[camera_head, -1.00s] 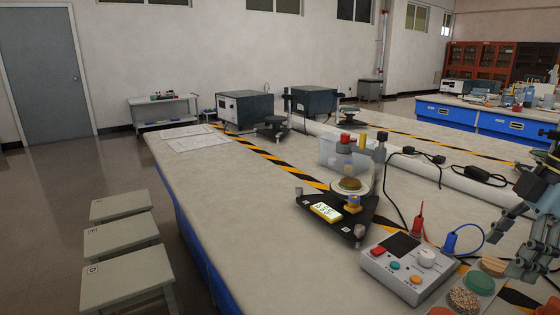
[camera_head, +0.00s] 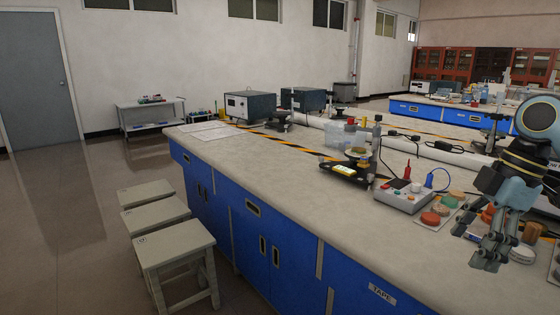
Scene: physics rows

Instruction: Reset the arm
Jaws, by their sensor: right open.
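My right gripper (camera_head: 487,252) hangs at the right of the head view, fingers pointing down and spread apart. It is open and nothing shows between its fingers. My right arm comes in from the right edge. My left gripper is not in view.
On the bench stand a grey control box (camera_head: 403,197), a black triangular stand (camera_head: 345,171), a clear bin (camera_head: 343,131) and colored discs (camera_head: 430,218) close to my right gripper. Stools (camera_head: 175,240) stand at the left. The bench's left-middle top is clear.

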